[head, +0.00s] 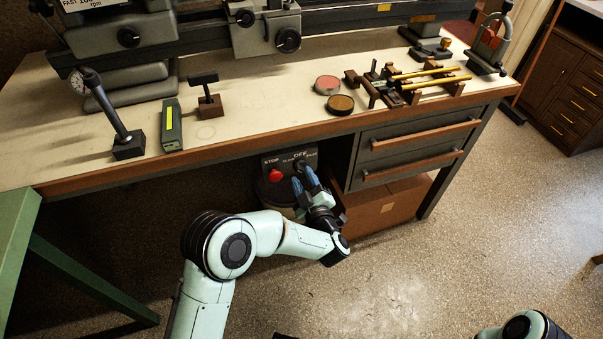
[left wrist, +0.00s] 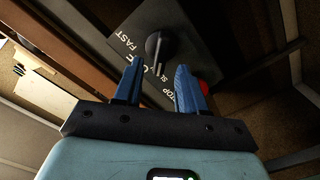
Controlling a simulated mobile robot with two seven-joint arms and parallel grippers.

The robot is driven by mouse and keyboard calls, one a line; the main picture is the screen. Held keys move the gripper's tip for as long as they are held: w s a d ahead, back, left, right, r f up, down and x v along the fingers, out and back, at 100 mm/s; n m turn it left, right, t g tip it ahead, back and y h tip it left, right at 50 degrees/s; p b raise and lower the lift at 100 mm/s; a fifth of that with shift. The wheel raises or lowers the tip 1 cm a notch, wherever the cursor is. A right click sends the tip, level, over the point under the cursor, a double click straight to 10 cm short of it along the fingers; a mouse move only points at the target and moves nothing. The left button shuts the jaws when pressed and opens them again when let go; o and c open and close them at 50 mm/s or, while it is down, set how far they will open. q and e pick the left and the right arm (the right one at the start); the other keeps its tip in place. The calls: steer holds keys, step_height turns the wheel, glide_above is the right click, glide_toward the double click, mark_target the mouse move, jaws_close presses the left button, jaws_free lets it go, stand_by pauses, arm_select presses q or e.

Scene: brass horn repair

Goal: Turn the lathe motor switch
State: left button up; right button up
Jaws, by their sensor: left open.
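The lathe motor switch is a black rotary knob (left wrist: 160,47) on a dark panel (left wrist: 186,28) in the left wrist view, with lettering that includes FAST, SLOW and STOP. In the head view the switch panel (head: 284,160) hangs under the bench's front edge, with STOP and OFF lettering and a red button (head: 275,176). My left gripper (head: 305,178) is in front of the panel, its blue fingers pointing at it. In the left wrist view the left gripper (left wrist: 160,82) is open, with the knob just beyond and between its fingertips. The knob is mostly hidden by the fingers in the head view.
The wooden bench top (head: 250,130) is above the panel. To the right are drawers (head: 415,145) and a brown box (head: 385,212) beneath them. A green table (head: 15,225) stands at left. The floor in front is clear. Part of my right arm shows at the bottom right.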

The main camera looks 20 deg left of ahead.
arm_select(q)
steer(key=p+v, duration=0.1)
steer(key=v, duration=1)
arm_select(e)
steer(key=shift+w+a+r+t, duration=0.1)
steer(key=shift+w+a+r, duration=0.05)
steer(key=shift+r, duration=0.3)
steer(key=shift+w+a+r+t, duration=0.1)
steer(key=shift+w+a+r, duration=0.1)
steer(key=shift+r, duration=0.3)
steer(key=shift+w+a+r+t, duration=0.1)
steer(key=shift+a+r, duration=0.05)
steer(key=shift+r, duration=0.3)
arm_select(q)
steer(key=shift+w, duration=0.1)
